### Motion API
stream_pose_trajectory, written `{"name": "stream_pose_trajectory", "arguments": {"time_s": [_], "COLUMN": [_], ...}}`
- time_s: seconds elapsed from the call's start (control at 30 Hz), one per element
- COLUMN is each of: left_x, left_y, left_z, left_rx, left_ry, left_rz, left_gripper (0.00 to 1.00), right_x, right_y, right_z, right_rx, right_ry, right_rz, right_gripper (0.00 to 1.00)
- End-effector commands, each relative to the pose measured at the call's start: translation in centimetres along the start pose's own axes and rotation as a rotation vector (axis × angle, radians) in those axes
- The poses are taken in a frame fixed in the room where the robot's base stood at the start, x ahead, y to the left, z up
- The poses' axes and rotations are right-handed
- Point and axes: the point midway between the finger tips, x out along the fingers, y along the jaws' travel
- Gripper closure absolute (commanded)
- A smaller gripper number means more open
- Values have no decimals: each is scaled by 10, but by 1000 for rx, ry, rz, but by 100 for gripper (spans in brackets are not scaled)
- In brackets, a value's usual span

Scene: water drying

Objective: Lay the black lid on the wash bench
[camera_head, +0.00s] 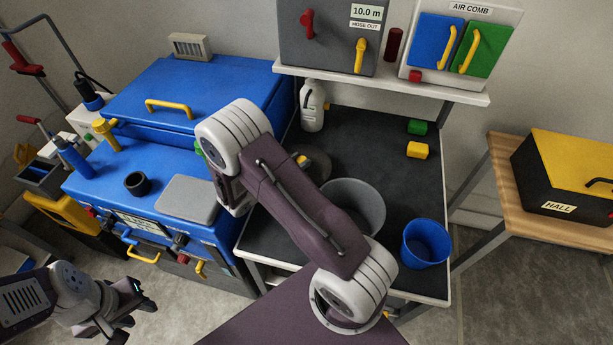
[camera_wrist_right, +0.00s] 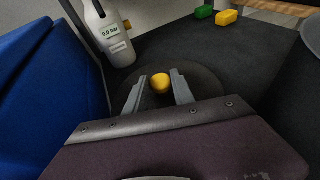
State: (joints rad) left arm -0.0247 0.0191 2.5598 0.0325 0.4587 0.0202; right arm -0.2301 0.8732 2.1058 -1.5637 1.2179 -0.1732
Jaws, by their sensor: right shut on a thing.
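The black lid (camera_wrist_right: 205,82) is a dark round disc with a yellow knob (camera_wrist_right: 160,83). My right gripper (camera_wrist_right: 158,88) is shut on that knob. In the head view the lid (camera_head: 319,163) shows at the left part of the dark-topped wash bench (camera_head: 365,135), partly hidden by my right arm. The lid is over or on the bench top; I cannot tell whether it touches. My right gripper's fingers are mostly hidden there. My left gripper (camera_head: 135,312) is open and empty at the lower left, over the floor.
On the bench stand a grey tub (camera_head: 357,200), a blue bucket (camera_head: 426,243), a white bottle (camera_head: 312,105), and green (camera_head: 417,127) and yellow (camera_head: 420,150) blocks. A blue machine (camera_head: 195,100) stands left. The bench's middle right is bare.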

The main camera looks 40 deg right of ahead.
Motion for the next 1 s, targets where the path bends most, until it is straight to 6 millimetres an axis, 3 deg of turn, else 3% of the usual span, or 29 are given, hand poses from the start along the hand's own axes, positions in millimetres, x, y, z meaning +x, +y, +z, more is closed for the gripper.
{"name": "stream_pose_trajectory", "arguments": {"time_s": [0.27, 0.67, 0.7, 0.73, 0.77, 1.0], "left_x": [7, 11, 10, 10, 10, 9], "left_y": [0, 0, 0, 0, 0, 0], "left_z": [1, 1, 1, 1, 1, 1], "left_rx": [0, 0, 0, 0, 0, 0], "left_ry": [0, 0, 0, 0, 0, 0], "left_rz": [0, 0, 0, 0, 0, 0], "left_gripper": [64, 64, 64, 64, 64, 64], "right_x": [14, 16, 15, 15, 15, 15], "right_y": [-1, 0, 0, 0, 0, 0], "right_z": [-37, -43, -42, -42, -42, -42], "right_rx": [-2, 1, 1, 1, 1, 1], "right_ry": [0, 0, 0, 0, 0, 0], "right_rz": [-1, 0, 0, 0, 0, 0], "right_gripper": [100, 100, 62, 54, 49, 49]}}
